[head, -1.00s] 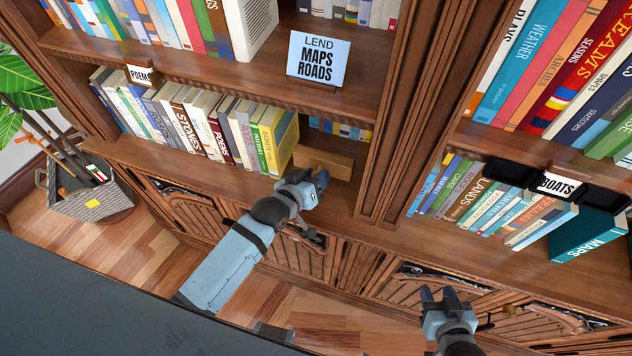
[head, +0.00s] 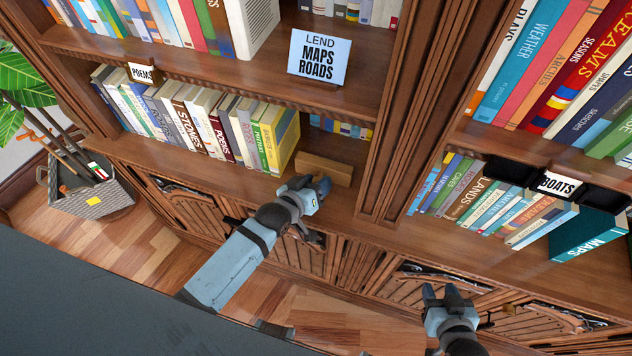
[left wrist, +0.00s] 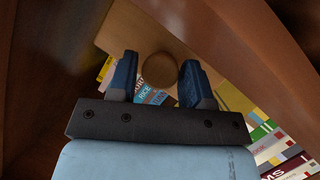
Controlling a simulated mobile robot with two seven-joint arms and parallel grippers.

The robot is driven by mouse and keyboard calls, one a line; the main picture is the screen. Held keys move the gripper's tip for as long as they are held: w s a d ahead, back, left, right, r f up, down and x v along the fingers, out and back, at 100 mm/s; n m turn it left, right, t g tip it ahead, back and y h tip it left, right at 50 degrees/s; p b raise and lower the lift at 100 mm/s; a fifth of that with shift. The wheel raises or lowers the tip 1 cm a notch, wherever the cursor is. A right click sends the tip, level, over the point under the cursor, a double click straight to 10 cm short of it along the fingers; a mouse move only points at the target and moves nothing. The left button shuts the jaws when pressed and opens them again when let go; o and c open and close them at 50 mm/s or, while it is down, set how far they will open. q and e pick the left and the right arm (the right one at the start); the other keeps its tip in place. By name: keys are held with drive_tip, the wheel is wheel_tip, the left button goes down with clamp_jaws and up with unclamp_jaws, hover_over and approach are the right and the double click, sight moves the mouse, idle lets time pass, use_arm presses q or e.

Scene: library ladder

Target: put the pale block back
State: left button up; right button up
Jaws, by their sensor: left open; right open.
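The pale block (head: 324,167) is a tan wooden piece lying on the lower shelf, just right of the yellow book at the end of the row. My left gripper (head: 314,186) is open just in front of it, and its fingers cover part of the block's lower edge. In the left wrist view the block's tan face (left wrist: 128,30) lies beyond the open fingers, with a round tan knob (left wrist: 160,70) between the fingertips. Contact cannot be told. My right gripper (head: 446,294) is open and empty in front of the lower cabinet doors.
A row of books (head: 200,120) stands left of the block, and an upright wooden post (head: 395,120) rises to its right. A sign reading LEND MAPS ROADS (head: 319,57) stands on the shelf above. The shelf front (head: 350,205) is clear. A basket (head: 95,195) stands on the floor at left.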

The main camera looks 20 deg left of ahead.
use_arm(q)
drive_tip(key=b+v, duration=0.1)
drive_tip(key=v, duration=1.1)
drive_tip(key=s+a+f+m+g+y, duration=0.1)
drive_tip(key=s+a+f+m+g, duration=0.1)
drive_tip(key=s+f+m, duration=0.3)
drive_tip(key=shift+s+f, duration=0.75)
drive_tip(key=shift+f, duration=0.15)
drive_tip(key=shift+r, duration=0.1)
drive_tip(key=shift+a+r+y+p, duration=0.15)
drive_tip(key=shift+r+y+p, duration=0.15)
drive_tip(key=shift+r+p, duration=0.3)
drive_tip(key=shift+f, duration=0.1)
